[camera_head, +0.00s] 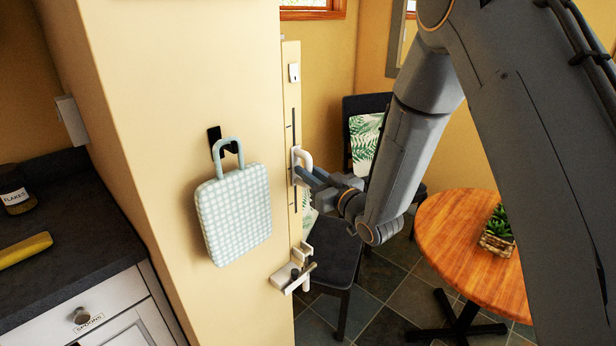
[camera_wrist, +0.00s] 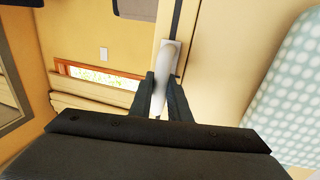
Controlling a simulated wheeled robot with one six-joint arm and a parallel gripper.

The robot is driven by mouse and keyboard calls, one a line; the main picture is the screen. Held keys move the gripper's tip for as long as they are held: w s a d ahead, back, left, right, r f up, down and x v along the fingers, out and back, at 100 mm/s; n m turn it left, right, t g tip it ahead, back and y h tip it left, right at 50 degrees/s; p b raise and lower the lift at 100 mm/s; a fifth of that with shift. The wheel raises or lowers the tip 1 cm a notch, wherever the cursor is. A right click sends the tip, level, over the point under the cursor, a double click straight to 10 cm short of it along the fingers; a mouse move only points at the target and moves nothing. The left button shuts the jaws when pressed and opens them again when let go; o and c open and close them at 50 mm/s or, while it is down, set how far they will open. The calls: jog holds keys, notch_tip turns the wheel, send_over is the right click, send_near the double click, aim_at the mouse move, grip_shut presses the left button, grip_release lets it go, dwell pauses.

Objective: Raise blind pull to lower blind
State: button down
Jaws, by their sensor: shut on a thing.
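The blind pull is a white handle (camera_head: 305,158) on a slotted upright strip (camera_head: 291,210) at the wall's end. Its slot runs above and below the handle. My gripper (camera_head: 303,176) reaches in from the right and is shut on the handle. In the wrist view the pale handle (camera_wrist: 170,55) stands between the two dark fingers of my gripper (camera_wrist: 163,88). Part of the handle is hidden by the fingers. Pale slats (camera_wrist: 85,103), which look like the blind, lie beside a bright strip of window (camera_wrist: 98,75) in the wrist view.
A checked bag (camera_head: 235,215) hangs on the wall left of the strip. A white bracket (camera_head: 290,277) juts out below the handle. A chair (camera_head: 335,275) stands behind, and a round wooden table (camera_head: 460,250) with a plant (camera_head: 497,232) is at right.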

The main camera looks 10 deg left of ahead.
jog(key=c, duration=1.7)
grip_release()
jog(key=shift+f, duration=0.1)
jog(key=shift+o, duration=0.2)
jog(key=b+v, duration=0.2)
jog(key=v, duration=0.6)
jog(key=shift+b, duration=0.3)
jog(key=shift+w, duration=0.1)
